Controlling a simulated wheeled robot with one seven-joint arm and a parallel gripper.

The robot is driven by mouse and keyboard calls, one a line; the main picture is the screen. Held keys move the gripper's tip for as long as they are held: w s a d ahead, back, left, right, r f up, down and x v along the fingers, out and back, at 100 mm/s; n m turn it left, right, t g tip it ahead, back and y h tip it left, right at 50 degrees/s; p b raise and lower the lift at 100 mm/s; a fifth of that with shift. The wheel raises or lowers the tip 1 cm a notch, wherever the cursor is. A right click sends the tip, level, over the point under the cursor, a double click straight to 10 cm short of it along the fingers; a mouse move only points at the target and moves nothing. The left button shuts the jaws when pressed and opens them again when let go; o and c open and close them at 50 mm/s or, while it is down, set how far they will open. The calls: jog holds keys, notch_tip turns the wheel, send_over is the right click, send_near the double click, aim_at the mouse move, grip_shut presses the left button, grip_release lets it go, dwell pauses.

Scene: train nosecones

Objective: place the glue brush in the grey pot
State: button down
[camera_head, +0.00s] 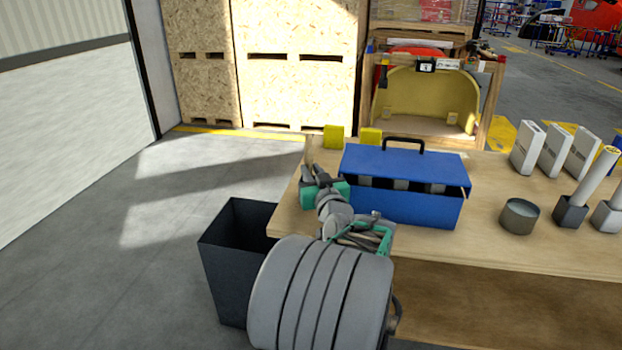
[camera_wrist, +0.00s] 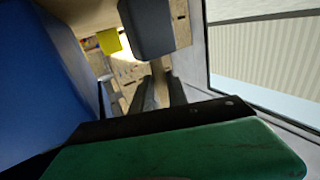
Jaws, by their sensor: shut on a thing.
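The grey pot (camera_head: 519,217) is a short round tub standing on the workbench, right of the blue toolbox. My gripper (camera_head: 309,172) is over the bench's left end, beside the toolbox and well left of the pot. In the wrist view my gripper (camera_wrist: 160,90) has its dark fingers close together. A dark grey block, which I take to be part of the glue brush (camera_wrist: 147,28), shows at the fingertips. The rest of what is held is hidden or too small to make out.
The blue toolbox (camera_head: 405,205) with a black handle stands between my gripper and the pot. Two yellow blocks (camera_head: 334,136) sit behind it. White boxes (camera_head: 527,148) and upright cylinders in grey bases (camera_head: 570,211) stand at right. A black bin (camera_head: 222,262) is on the floor at left.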

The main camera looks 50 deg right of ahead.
jog(key=shift+f, duration=0.6)
jog(key=c, duration=1.3)
grip_release()
jog(key=shift+r, duration=0.1)
